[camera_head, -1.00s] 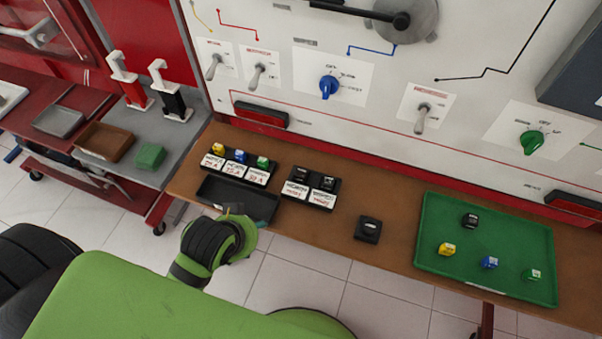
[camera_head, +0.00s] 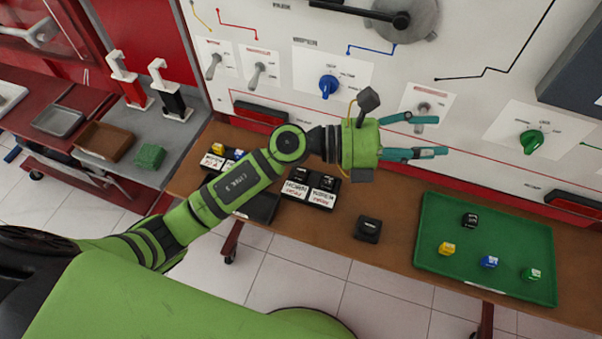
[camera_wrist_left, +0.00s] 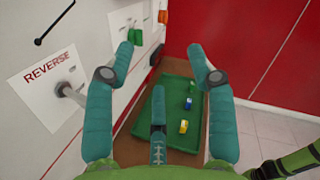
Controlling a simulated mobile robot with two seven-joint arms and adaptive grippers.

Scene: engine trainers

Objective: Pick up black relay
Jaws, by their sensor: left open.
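A black relay (camera_head: 470,220) stands in the upper part of the green tray (camera_head: 515,240) on the right of the bench. My left gripper (camera_head: 424,134) is open and empty, above the bench to the upper left of the tray, with its fingers pointing right. In the left wrist view its spread fingers (camera_wrist_left: 161,62) frame the tray (camera_wrist_left: 172,92); I cannot make out the black relay there, where a finger covers part of the tray. More black relays (camera_head: 328,183) sit in a labelled holder left of the tray. My right gripper is not in view.
The tray also holds a yellow relay (camera_head: 447,249), a blue relay (camera_head: 490,262) and a green relay (camera_head: 532,274). A black block (camera_head: 368,229) sits on the bench left of the tray. The white panel (camera_head: 460,60) with protruding switches rises close behind the gripper.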

